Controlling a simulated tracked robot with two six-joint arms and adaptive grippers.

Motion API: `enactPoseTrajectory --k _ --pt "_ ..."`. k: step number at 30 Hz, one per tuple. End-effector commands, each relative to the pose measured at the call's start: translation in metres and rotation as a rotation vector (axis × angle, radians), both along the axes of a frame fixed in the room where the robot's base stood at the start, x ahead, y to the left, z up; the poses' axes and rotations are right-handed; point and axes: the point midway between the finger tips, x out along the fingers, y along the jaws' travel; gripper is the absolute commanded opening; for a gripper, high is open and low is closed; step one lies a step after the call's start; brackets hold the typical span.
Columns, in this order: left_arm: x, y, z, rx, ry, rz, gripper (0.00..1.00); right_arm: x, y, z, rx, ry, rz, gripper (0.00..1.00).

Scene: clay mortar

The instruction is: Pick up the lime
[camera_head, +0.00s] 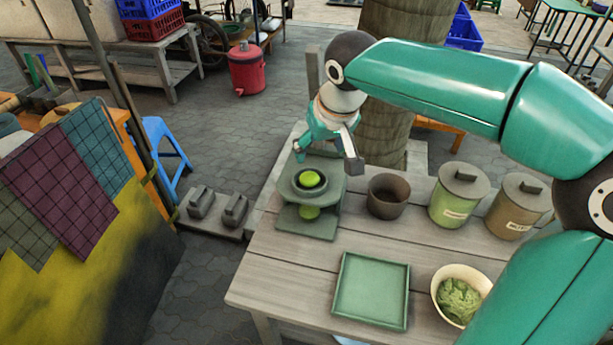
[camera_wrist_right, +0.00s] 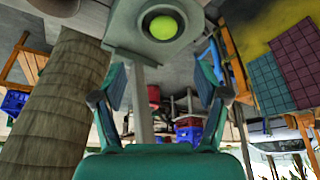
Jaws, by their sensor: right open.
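A bright green lime (camera_head: 312,178) sits in the dark round cup of a grey-green stand (camera_head: 325,225) on the wooden table. My left gripper is not in view.
A brown pot (camera_head: 388,196) and two lidded canisters (camera_head: 458,196) stand right of the stand. A green square tray (camera_head: 371,290) and a bowl of green pieces (camera_head: 459,295) are nearer the front. The table's front left (camera_head: 285,270) is bare. A thick trunk (camera_head: 393,90) rises behind.

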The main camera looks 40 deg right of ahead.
Motion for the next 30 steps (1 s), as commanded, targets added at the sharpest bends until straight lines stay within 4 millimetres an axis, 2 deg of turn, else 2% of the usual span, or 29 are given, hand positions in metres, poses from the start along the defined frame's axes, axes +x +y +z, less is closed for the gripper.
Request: enactPoseTrajectory --k 1,6,14,24,30 --pt "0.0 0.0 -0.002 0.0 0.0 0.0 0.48 0.004 -0.001 -0.013 -0.001 0.005 0.0 0.74" --pt "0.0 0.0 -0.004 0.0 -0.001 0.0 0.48 0.016 -0.002 -0.04 0.0 0.004 0.003 0.74" --pt "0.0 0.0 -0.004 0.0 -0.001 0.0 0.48 0.023 -0.002 -0.055 0.0 0.002 0.005 0.74" --pt "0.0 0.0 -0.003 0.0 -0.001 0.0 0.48 0.037 0.0 -0.096 0.0 0.002 0.005 0.74" --pt "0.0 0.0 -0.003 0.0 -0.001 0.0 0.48 0.039 -0.001 -0.101 0.001 0.0 0.006 0.74"
